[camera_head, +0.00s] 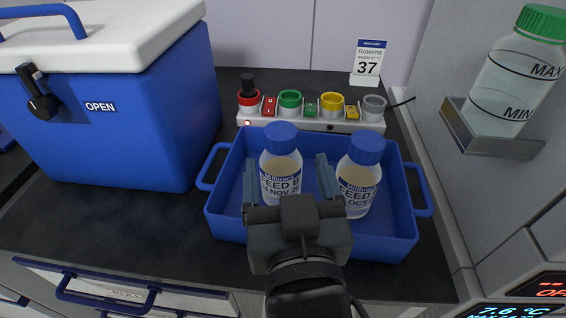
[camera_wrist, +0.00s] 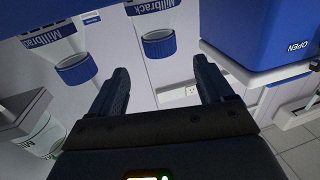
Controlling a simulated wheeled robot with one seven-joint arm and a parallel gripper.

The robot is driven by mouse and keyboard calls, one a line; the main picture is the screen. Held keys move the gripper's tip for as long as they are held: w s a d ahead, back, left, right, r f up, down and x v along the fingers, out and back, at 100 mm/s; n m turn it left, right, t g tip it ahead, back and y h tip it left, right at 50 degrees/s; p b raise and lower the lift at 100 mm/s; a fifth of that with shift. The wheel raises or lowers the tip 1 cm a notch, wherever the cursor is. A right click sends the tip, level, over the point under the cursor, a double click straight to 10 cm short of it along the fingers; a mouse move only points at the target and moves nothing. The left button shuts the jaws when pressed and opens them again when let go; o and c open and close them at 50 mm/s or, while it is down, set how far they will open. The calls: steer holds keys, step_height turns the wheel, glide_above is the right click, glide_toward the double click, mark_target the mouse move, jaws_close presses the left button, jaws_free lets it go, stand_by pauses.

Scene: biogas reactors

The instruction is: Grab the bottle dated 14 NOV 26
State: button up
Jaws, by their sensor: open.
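Two clear bottles with blue caps and white labels stand upright in a blue tray (camera_head: 230,215). The left bottle (camera_head: 280,178) reads "FEED B" with a partly legible "4 NOV 2…" line. The right bottle (camera_head: 358,188) reads "FEED" and "OCT". My gripper (camera_head: 286,164) is open, its fingers appearing to either side of the left bottle in the head view; contact cannot be seen. In the wrist view, my gripper (camera_wrist: 163,68) has an inverted-looking bottle (camera_wrist: 157,25) beyond and between its fingers, and another bottle (camera_wrist: 50,48) left of them.
A blue cooler (camera_head: 120,120) with a white lid stands left of the tray. Behind the tray is a strip of coloured sockets (camera_head: 310,118) and a card reading "37" (camera_head: 368,62). A green-capped bottle (camera_head: 515,85) sits on a wall shelf at right.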

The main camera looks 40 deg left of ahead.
mark_target(282, 144)
steer(key=x, duration=0.7)
steer(key=shift+f+p, duration=0.1)
steer(key=shift+p, duration=0.25)
jaws_close()
stand_by(0.4)
